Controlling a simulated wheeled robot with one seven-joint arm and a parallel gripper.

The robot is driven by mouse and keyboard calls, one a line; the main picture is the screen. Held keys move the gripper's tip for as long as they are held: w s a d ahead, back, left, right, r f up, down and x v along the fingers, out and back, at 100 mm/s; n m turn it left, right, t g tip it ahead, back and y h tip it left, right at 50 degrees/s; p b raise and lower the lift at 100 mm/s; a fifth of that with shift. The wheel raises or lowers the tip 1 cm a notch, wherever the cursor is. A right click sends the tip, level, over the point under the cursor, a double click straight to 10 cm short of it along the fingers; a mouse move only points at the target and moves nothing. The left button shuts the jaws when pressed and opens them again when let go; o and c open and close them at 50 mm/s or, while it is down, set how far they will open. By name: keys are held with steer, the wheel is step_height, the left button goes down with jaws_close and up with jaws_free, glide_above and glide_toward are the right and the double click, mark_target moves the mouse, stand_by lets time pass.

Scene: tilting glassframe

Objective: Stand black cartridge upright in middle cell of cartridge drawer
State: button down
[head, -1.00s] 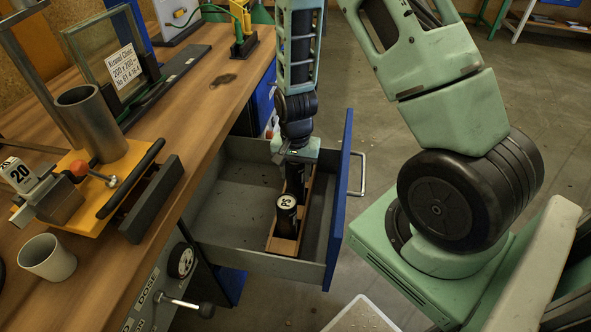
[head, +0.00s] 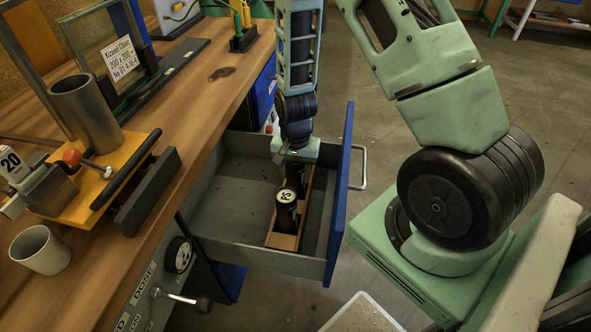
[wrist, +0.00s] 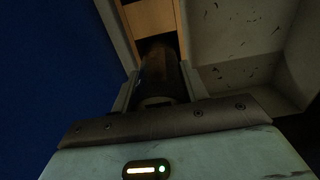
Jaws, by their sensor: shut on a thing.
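My gripper (head: 297,155) points down into the open drawer and is shut on a black cartridge (head: 297,176). In the wrist view the held black cartridge (wrist: 160,78) sits between the two fingers, over the wooden rack (wrist: 152,18). I cannot tell whether the held cartridge touches the rack floor.
The cartridge drawer (head: 228,209) has grey walls and a blue front (head: 341,196) close to the right of my gripper. Its left part is bare. The workbench (head: 165,108) stands to the left with a clamp fixture, a mug (head: 40,250) and a glass frame.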

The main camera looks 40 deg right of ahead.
steer(key=shift+f, duration=0.35)
steer(key=c, duration=0.7)
jaws_free()
steer(key=shift+o, duration=0.2)
step_height(320, 180, up, 18)
steer(key=p, duration=0.2)
steer(key=shift+f, duration=0.25)
steer(key=s+a+r+n+p, duration=0.1)
steer(key=s+a+r+n, duration=0.15)
steer(key=a, duration=0.25)
steer(key=s+a+r+n+y+p, duration=0.1)
steer(key=s+a+r+n, duration=0.15)
steer(key=a+n, duration=0.2)
steer(key=s+a+r+n+p, duration=0.1)
steer(key=s+a+r+n, duration=0.1)
steer(key=a+r, duration=0.3)
steer(key=s+a+r+n+p, duration=0.2)
steer(key=s+a+r+n, duration=0.1)
steer(key=s+a+n, duration=0.5)
steer(key=s+n, duration=0.1)
steer(key=s, duration=0.1)
steer(key=shift+s+r, duration=0.3)
steer(key=shift+s, duration=0.1)
